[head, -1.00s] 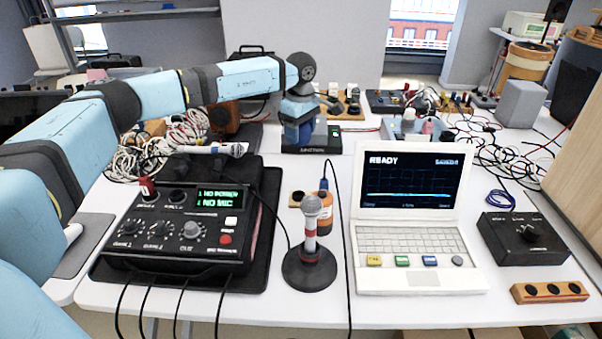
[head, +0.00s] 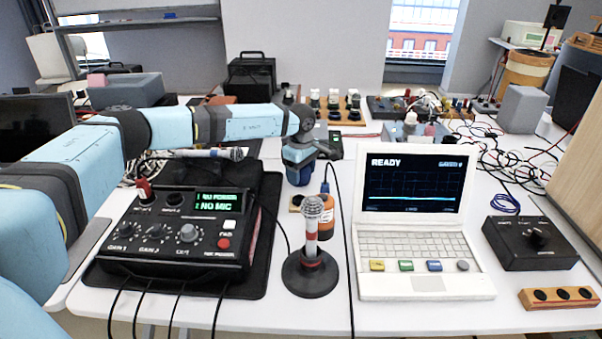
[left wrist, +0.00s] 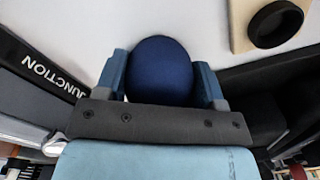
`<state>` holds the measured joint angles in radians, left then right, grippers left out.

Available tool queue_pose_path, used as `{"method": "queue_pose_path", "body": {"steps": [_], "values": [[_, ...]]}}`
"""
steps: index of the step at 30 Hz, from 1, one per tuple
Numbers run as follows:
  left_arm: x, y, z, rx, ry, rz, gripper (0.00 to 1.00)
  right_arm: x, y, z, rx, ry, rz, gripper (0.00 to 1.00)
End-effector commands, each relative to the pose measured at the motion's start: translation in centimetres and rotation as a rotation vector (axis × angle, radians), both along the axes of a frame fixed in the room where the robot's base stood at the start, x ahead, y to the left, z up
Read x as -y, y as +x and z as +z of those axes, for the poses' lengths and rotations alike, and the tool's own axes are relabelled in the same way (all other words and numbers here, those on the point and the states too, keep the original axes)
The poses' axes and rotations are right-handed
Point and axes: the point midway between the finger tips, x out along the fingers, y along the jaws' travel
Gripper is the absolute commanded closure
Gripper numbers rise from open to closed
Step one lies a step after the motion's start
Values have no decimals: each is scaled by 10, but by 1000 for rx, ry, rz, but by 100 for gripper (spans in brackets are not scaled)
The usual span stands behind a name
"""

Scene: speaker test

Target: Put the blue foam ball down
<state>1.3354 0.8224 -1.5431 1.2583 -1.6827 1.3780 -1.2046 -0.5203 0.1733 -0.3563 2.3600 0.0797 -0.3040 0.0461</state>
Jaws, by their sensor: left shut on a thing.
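The blue foam ball (left wrist: 160,68) is dark blue and round in the left wrist view. It sits between the two blue fingers of my left gripper (left wrist: 162,82), which is shut on it. White tabletop shows behind the ball; I cannot tell whether the two touch. In the head view my left gripper (head: 299,173) points down over the table, behind the microphone on its round stand (head: 311,250) and just in front of the junction box (head: 330,146). There the ball is hard to tell from the blue fingers. My right gripper is not in view.
The black control box (head: 178,235) stands left on a dark mat, the white laptop (head: 415,240) right. An orange cylinder (head: 325,215) stands behind the microphone. In the left wrist view, a wooden block with a black ring (left wrist: 275,24) is at upper right. A cable runs right of the gripper.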

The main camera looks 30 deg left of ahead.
Motion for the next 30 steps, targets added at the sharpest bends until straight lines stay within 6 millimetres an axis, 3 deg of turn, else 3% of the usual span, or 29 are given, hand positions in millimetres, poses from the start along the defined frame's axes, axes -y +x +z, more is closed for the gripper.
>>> {"method": "queue_pose_path", "body": {"steps": [5,6,9,20,26,30], "values": [[0,0,-3,-1,0,0,59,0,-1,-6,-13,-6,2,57],[0,0,-3,0,0,0,35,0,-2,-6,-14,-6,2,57],[0,0,-3,0,0,0,12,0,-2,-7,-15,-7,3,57],[0,0,3,0,0,0,12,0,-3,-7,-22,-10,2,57],[0,0,38,2,-1,-1,12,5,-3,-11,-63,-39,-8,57],[0,0,69,1,0,0,12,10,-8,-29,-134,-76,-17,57]]}}
